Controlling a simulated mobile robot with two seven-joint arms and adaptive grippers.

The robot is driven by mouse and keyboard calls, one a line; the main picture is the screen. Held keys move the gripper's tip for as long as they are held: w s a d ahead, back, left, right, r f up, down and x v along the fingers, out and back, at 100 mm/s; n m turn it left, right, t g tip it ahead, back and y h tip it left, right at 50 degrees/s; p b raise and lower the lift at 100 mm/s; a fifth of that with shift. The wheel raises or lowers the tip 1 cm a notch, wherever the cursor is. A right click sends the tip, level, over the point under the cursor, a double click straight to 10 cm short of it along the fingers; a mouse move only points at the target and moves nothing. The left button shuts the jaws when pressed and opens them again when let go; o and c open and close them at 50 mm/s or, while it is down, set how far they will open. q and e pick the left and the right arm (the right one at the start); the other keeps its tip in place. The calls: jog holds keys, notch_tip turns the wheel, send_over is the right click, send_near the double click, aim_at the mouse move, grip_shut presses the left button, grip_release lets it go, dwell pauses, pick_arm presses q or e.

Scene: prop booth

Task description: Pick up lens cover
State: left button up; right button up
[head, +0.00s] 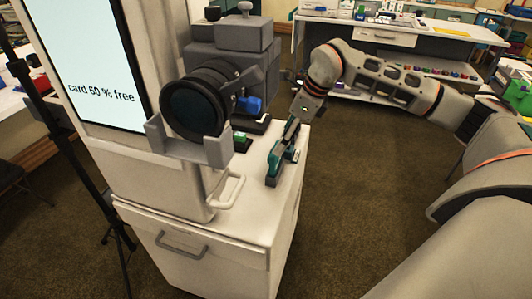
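A grey camera (230,50) with a large black lens (192,106) facing me stands above the white cabinet. I cannot single out a lens cover with certainty; the front of the lens looks dark. My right arm comes in from the right, and my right gripper (283,158) points down over the cabinet top (250,190), to the right of the lens. Teal and dark parts show at the gripper, and I cannot tell whether it is open or shut or holds anything. My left gripper is not in view.
Small dark and green items (240,142) lie on the cabinet beside the gripper. A grey bracket (190,145) sits under the lens. A screen (95,60) stands at left, beside a black tripod (65,150). A white bench (380,35) stands behind. The carpet between is clear.

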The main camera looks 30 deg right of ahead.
aim_at(273, 161)
jog(key=x, duration=0.2)
jog(key=shift+s+a+f, duration=0.1)
jog(key=shift+f, duration=0.25)
jog(key=x, duration=0.5)
jog(key=shift+s+a, duration=0.1)
jog(key=shift+s, duration=0.05)
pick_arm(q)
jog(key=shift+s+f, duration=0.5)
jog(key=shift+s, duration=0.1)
pick_arm(e)
jog(key=c, duration=1.2)
